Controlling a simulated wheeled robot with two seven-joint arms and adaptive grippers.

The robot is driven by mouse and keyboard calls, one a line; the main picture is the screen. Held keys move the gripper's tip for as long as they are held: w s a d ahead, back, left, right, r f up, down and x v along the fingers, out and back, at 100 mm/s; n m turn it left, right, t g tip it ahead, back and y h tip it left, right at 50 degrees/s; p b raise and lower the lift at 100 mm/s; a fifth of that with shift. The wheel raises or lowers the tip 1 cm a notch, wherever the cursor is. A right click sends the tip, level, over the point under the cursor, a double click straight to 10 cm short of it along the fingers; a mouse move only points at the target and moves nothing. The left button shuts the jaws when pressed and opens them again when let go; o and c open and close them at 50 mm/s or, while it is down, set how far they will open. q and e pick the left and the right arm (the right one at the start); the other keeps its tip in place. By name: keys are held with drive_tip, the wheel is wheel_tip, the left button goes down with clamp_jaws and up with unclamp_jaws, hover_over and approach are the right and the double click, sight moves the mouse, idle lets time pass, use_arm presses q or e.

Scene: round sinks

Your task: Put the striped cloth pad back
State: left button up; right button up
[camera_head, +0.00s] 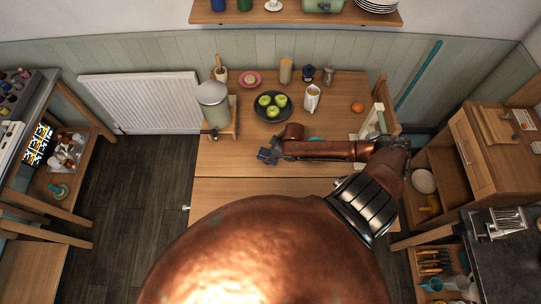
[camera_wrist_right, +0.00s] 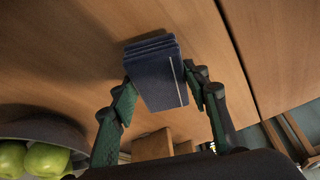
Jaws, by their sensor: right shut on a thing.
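The striped cloth pad (camera_wrist_right: 160,75) is dark blue with a thin light stripe and looks folded in layers. It sits between the two fingers of my right gripper (camera_wrist_right: 163,95) in the right wrist view, and the fingers are shut on it. In the head view my right gripper (camera_head: 272,153) is over the middle of the wooden table (camera_head: 215,165), with the pad (camera_head: 264,155) at its tip. I cannot tell whether the pad touches the table. My left gripper is not in view.
A dark bowl of green apples (camera_head: 272,107) stands just beyond the gripper. A lidded dispenser (camera_head: 213,105) stands to its left, and a white pitcher (camera_head: 312,97) behind to the right. An orange fruit (camera_head: 357,107) lies farther right. The table's left front is clear.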

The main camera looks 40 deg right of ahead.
drive_tip(key=shift+f, duration=0.5)
drive_tip(key=o, duration=1.1)
drive_tip(key=shift+f, duration=0.1)
drive_tip(key=v, duration=1.2)
drive_tip(key=shift+d, duration=0.1)
